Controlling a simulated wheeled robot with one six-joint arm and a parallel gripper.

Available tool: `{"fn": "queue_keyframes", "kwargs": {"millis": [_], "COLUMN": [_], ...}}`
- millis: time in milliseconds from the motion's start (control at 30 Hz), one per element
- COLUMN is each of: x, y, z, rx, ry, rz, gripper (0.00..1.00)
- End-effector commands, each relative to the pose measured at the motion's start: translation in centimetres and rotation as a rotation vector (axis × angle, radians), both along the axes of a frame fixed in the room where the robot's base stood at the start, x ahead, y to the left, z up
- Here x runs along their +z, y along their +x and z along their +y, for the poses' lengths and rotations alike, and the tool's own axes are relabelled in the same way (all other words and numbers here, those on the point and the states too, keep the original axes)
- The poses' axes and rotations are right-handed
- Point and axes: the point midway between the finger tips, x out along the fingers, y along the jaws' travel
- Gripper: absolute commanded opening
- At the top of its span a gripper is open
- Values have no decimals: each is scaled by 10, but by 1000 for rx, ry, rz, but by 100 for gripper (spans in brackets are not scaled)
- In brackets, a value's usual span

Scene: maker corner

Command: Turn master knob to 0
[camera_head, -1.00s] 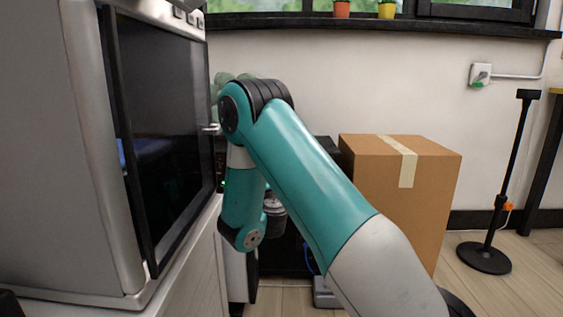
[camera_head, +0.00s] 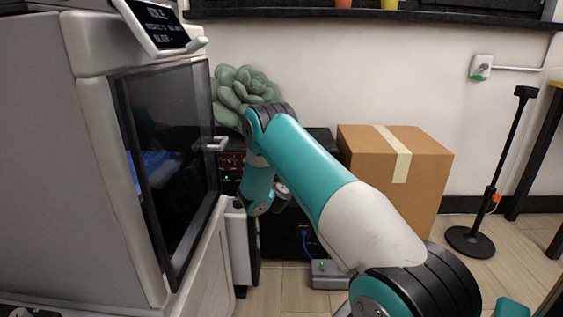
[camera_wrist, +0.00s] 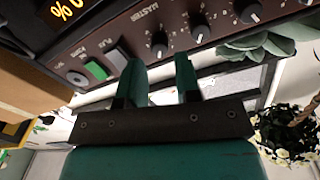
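The control panel (camera_wrist: 218,28) fills the top of the wrist view. The master knob (camera_wrist: 159,44), small and dark with a light pointer mark, sits beside the "MASTER" lettering. Several similar knobs line up to its right. My gripper (camera_wrist: 160,70) is open and empty, with its two green fingers pointing at the panel. The master knob lies just beyond the gap between the fingertips, and I cannot tell whether they touch the panel. In the head view part of the panel (camera_head: 231,168) shows, while my gripper is hidden behind my arm.
In the wrist view, a green button (camera_wrist: 96,70) and an orange display (camera_wrist: 66,8) lie left of the knob. In the head view, a glass-fronted machine (camera_head: 172,160) stands close on the left, a cardboard box (camera_head: 425,165) on the right, and a plant (camera_head: 240,88) behind my arm.

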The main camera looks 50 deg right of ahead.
Motion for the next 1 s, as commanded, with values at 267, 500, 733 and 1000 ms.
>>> {"fn": "queue_keyframes", "kwargs": {"millis": [267, 500, 733, 1000], "x": [0, 0, 0, 0], "y": [18, 19, 19, 19], "z": [-22, -24, -24, -23], "rx": [0, 1, 1, 1], "ry": [0, -1, -1, -12], "rz": [-1, 1, 1, 15], "gripper": [31, 31, 0, 0]}}
